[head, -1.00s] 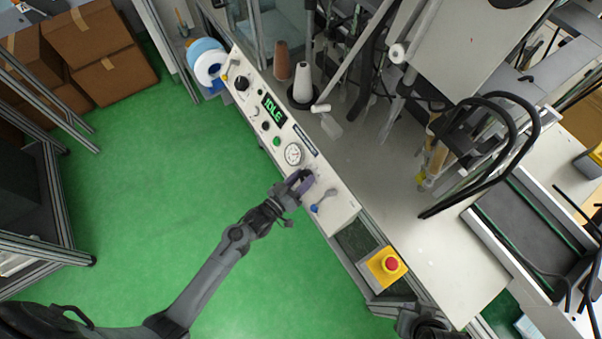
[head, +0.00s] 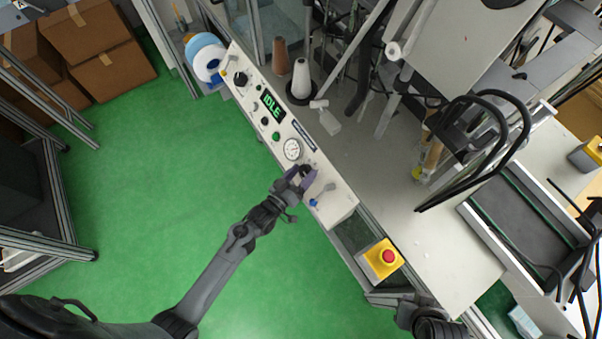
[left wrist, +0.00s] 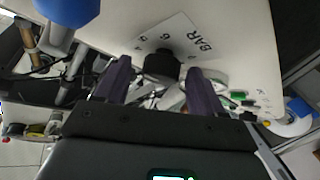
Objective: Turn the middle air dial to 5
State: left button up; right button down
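The black air dial (left wrist: 162,64) stands on a pale plate marked "BAR" with numbers, of which a 6 is readable, in the left wrist view. Its pointer setting cannot be read. In the head view the dial (head: 306,169) is small and partly hidden by my left gripper (head: 306,179). That gripper (left wrist: 160,72) is open, with its two purple fingers on either side of the dial and a visible gap to each finger. My right gripper (head: 425,318) is at the bottom edge of the head view, and its fingers cannot be made out.
The white control panel (head: 340,205) carries a round gauge (head: 292,149), a green "IDLE" display (head: 272,105) and a blue-tipped lever (head: 313,203) close to my left gripper. A yellow box with a red emergency button (head: 388,257) is lower right.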

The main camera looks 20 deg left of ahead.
pick_arm(q)
jog(key=shift+s, duration=0.1)
jog(key=p+v, duration=0.1)
jog(key=v, duration=0.9)
jog(key=shift+s, duration=0.3)
jog(key=shift+a, duration=0.15)
